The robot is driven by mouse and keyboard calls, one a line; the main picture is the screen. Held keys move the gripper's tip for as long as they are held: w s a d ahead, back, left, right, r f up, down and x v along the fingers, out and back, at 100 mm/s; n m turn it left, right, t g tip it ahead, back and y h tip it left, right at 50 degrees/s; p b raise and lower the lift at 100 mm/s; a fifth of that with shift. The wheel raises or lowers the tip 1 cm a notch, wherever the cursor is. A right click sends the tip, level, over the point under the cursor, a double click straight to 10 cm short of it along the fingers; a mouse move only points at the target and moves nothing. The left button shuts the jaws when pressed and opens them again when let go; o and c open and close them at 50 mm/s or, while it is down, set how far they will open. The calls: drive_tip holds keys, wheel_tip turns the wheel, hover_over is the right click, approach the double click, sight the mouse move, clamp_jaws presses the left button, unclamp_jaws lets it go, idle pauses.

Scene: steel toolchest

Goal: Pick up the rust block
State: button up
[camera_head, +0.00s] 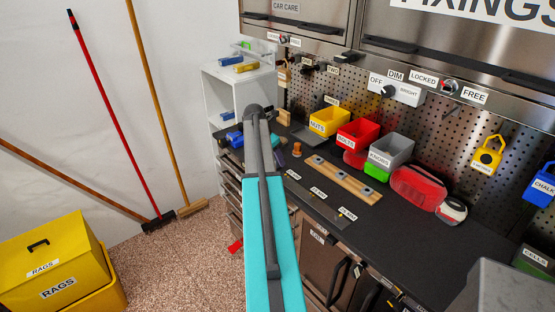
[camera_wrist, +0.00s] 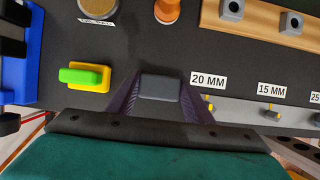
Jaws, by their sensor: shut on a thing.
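In the wrist view, the two dark purple fingers of my gripper (camera_wrist: 161,100) are closed on the sides of a grey rounded block (camera_wrist: 160,87), which I take to be the rust block. The block sits between the fingers over the black worktop. I cannot tell whether it touches the worktop. In the head view, my arm hides most of the gripper and the block.
A green and yellow block (camera_wrist: 85,76) lies left of the fingers, beside a blue holder (camera_wrist: 24,60). An orange knob-shaped piece (camera_wrist: 168,12) stands beyond. A wooden strip with grey sockets (camera_head: 342,180) lies to the right. Red (camera_head: 358,132) and yellow (camera_head: 330,121) bins stand behind.

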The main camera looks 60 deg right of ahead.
drive_tip(key=shift+r+b, duration=0.7)
drive_tip(key=shift+r, duration=0.6)
drive_tip(key=a+r+b, duration=0.1)
drive_tip(key=a+b, duration=0.3)
drive_tip(key=a, duration=1.2)
drive_tip(key=shift+r, duration=0.3)
